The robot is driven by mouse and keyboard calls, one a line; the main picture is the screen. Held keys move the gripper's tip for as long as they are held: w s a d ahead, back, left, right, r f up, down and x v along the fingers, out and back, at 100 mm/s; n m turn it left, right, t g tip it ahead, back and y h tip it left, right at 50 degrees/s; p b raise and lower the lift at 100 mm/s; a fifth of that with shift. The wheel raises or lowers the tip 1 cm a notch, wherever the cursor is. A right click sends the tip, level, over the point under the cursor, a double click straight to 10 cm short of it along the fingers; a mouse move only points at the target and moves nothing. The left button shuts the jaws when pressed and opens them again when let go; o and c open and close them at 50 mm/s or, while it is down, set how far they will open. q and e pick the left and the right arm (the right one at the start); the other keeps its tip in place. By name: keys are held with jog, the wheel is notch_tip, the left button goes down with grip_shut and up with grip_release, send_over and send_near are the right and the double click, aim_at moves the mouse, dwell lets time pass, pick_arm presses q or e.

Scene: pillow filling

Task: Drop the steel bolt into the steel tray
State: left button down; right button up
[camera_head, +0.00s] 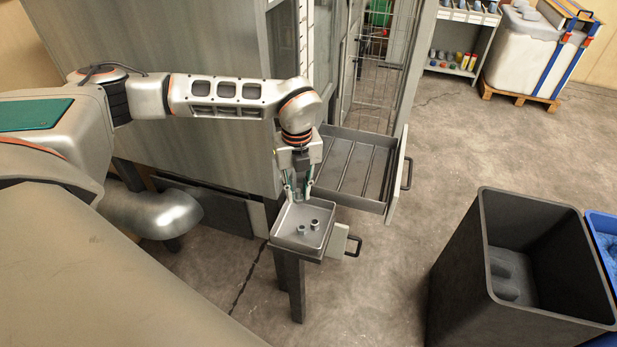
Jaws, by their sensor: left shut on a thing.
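The steel tray (278,240) is a small, square, grey, open tray on a narrow stand in the middle of the view. Two small dark metal pieces lie inside it. My left gripper (298,194) points down over the tray's back edge. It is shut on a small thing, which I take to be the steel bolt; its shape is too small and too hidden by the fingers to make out. My right gripper is not in view.
An open drawer with dividers (342,193) stands right behind the tray, beside a grey cabinet (195,50). A large dark bin (455,270) and a blue bin (605,222) stand at the right. The floor between tray and bin is clear.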

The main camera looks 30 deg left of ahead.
aim_at(300, 197)
pick_arm(q)
jog(key=shift+w+d+r+n, duration=0.15)
jog(key=shift+w+n, duration=0.15)
jog(key=shift+w, duration=0.05)
jog(key=shift+s+f+b, duration=0.1)
jog(key=shift+f+b, duration=0.3)
jog(key=shift+f, duration=0.05)
notch_tip(300, 197, down, 4)
jog(key=b, duration=0.2)
jog(key=shift+b, duration=0.35)
jog(key=shift+f+b, duration=0.3)
jog(key=shift+f, duration=0.2)
jog(key=c, duration=1.8)
grip_release()
jog(key=shift+o, duration=0.2)
jog(key=shift+r, duration=0.1)
notch_tip(300, 197, up, 12)
